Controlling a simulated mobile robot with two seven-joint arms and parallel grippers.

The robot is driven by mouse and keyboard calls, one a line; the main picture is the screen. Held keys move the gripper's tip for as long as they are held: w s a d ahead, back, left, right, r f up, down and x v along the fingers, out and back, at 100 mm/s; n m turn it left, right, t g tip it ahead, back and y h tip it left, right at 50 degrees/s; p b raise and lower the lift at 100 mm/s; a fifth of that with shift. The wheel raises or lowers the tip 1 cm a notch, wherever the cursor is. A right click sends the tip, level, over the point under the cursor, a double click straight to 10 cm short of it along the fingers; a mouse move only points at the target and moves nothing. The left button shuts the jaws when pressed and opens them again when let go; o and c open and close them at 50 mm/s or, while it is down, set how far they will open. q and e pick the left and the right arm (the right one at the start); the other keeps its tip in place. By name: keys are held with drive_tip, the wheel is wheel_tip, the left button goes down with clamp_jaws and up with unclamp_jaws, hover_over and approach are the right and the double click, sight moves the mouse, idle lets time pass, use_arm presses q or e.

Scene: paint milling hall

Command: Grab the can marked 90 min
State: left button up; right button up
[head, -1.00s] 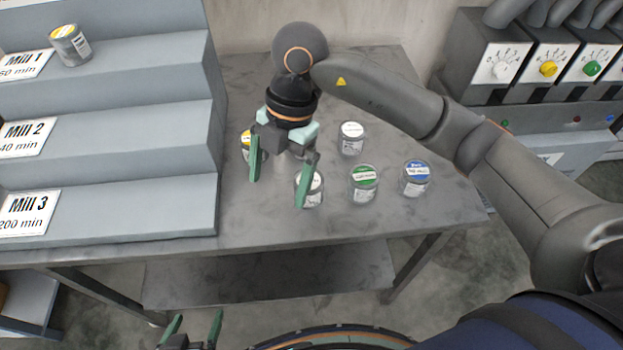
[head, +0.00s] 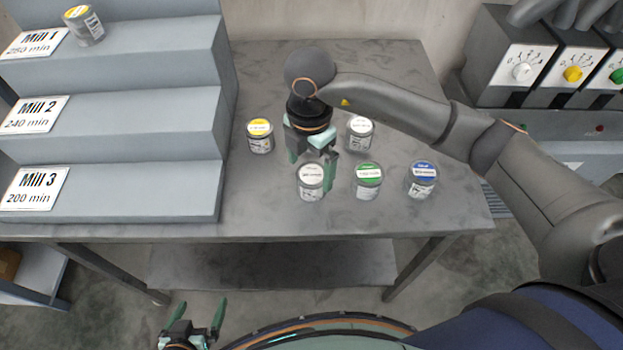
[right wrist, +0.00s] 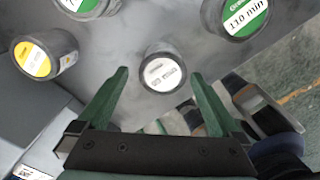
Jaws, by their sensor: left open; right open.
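My right gripper (head: 311,162) is open and empty, pointing down over the table just behind a white-lidded can (head: 311,182). In the right wrist view this white-lidded can (right wrist: 163,70) shows between and beyond the open fingertips; its small print is too blurred to read. A green-lidded can (right wrist: 236,14) reads 110 min there. A yellow-lidded can (right wrist: 46,56) and another green-lidded can (right wrist: 92,6), cut by the frame edge, also show. I cannot read 90 min on any can. My left gripper (head: 202,308) is open and empty, low in front of the table.
On the table (head: 270,215) stand another white-lidded can (head: 360,134) at the back and a blue-lidded can (head: 422,182) at right. Grey steps (head: 110,130) marked Mill 1, 2 and 3 fill the left; a yellow-lidded can (head: 86,28) sits on the top step.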

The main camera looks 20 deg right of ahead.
sight(311, 174)
drive_tip(key=shift+s+d+f, duration=0.1)
drive_tip(key=shift+s+f, duration=0.05)
drive_tip(key=shift+f, duration=2.2)
drive_tip(key=c, duration=1.5)
